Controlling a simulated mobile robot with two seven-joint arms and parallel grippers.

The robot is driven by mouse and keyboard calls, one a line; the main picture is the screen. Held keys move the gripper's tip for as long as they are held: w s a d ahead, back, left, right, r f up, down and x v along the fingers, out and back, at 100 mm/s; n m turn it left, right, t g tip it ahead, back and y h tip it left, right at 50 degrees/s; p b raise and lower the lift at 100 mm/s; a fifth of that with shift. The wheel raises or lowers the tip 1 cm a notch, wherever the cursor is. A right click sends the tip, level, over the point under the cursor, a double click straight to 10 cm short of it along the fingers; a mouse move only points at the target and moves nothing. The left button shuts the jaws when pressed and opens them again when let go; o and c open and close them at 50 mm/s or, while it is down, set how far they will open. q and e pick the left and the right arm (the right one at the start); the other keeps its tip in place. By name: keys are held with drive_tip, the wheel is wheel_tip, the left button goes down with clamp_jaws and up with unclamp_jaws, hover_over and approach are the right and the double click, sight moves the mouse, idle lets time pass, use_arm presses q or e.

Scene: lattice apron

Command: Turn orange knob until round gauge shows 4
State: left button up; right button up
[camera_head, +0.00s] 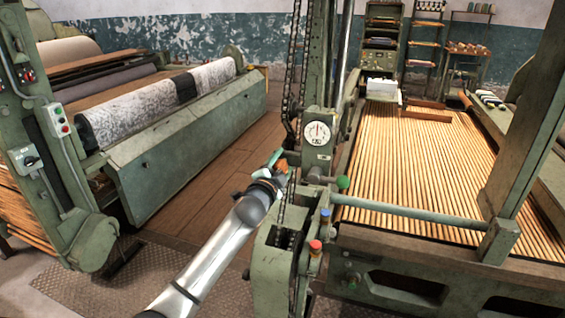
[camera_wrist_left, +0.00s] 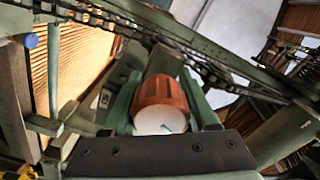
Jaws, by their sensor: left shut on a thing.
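The round gauge (camera_head: 318,133) has a white dial on a green housing beside the chain. Its needle points roughly upward, but the figures are too small to read. The orange knob (camera_head: 281,165) is a small patch below and left of the gauge, partly hidden by my gripper. In the left wrist view the orange knob (camera_wrist_left: 160,97) is a ribbed cylinder with a white end face, between the two green fingers. My left gripper (camera_head: 277,161) reaches in from the lower left and is shut on the knob. My right gripper does not show.
A chain (camera_head: 292,75) runs close beside the gauge housing. A green ball (camera_head: 342,182), a blue cap (camera_head: 325,214) and a red cap (camera_head: 315,246) stand near the gripper. A slatted bed (camera_head: 430,150) lies right, a patterned roller (camera_head: 140,105) left. Wooden floor (camera_head: 205,170) lies clear between.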

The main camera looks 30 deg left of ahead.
use_arm(q)
drive_tip(key=shift+f+n, duration=0.1)
drive_tip(key=shift+n, duration=0.2)
idle(0.4)
drive_tip(key=o, duration=1.1)
drive_tip(key=v, duration=1.2)
drive_tip(key=shift+s, duration=0.3)
